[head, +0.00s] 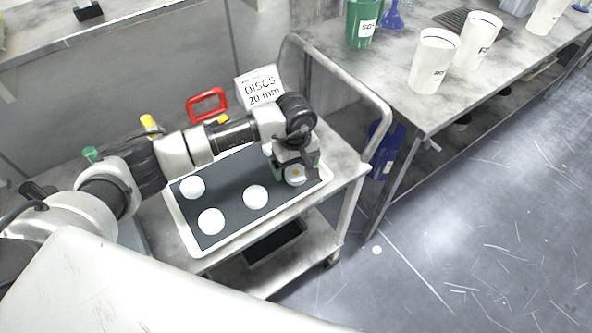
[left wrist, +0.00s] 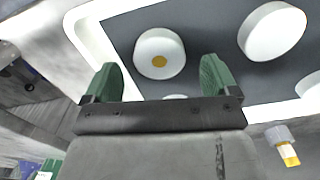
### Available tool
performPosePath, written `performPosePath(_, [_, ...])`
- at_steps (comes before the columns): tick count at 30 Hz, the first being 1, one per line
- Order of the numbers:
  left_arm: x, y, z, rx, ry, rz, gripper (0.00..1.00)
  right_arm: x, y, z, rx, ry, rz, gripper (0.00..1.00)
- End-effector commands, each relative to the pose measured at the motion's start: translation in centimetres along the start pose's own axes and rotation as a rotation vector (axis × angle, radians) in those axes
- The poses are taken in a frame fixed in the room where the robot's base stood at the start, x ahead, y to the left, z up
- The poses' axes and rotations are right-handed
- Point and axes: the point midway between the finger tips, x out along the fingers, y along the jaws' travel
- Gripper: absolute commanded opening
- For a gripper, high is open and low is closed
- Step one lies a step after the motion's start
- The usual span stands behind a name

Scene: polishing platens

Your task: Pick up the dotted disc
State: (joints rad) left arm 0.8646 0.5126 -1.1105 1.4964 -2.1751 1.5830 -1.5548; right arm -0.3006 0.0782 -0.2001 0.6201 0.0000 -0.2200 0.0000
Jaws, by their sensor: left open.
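The dotted disc (left wrist: 147,47) is white with a yellow-orange dot and lies on the dark mat of the tray. In the head view the dotted disc (head: 290,180) is near the tray's right end, partly covered by my left gripper (head: 298,170). In the left wrist view my left gripper (left wrist: 158,78) has its two green fingers spread apart with nothing between them. The disc shows beyond the gap between the fingertips. My right gripper is not in view.
The white-rimmed tray (head: 203,251) also holds several plain white discs (head: 255,197). It stands on a metal cart (head: 347,167) with a raised rail. Cups (head: 433,62) stand on the right bench.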

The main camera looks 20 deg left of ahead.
Motion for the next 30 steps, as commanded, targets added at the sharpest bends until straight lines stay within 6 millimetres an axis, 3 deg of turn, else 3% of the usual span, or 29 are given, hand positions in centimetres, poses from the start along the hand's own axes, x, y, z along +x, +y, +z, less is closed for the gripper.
performPosePath(5, [1.8, 0.0, 0.0, -0.001, -0.002, 0.001, 0.89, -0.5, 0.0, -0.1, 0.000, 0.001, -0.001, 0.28])
performPosePath(13, [2.1, 0.0, 0.0, -0.001, 0.000, 0.002, 0.87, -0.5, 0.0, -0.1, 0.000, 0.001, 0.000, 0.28])
performPosePath(24, [2.1, 0.0, 0.0, -0.001, 0.000, 0.002, 0.33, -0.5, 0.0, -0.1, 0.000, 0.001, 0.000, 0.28])
performPosePath(30, [2.0, 0.0, -0.1, -0.001, 0.000, 0.002, 0.32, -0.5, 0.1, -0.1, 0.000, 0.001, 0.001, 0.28])
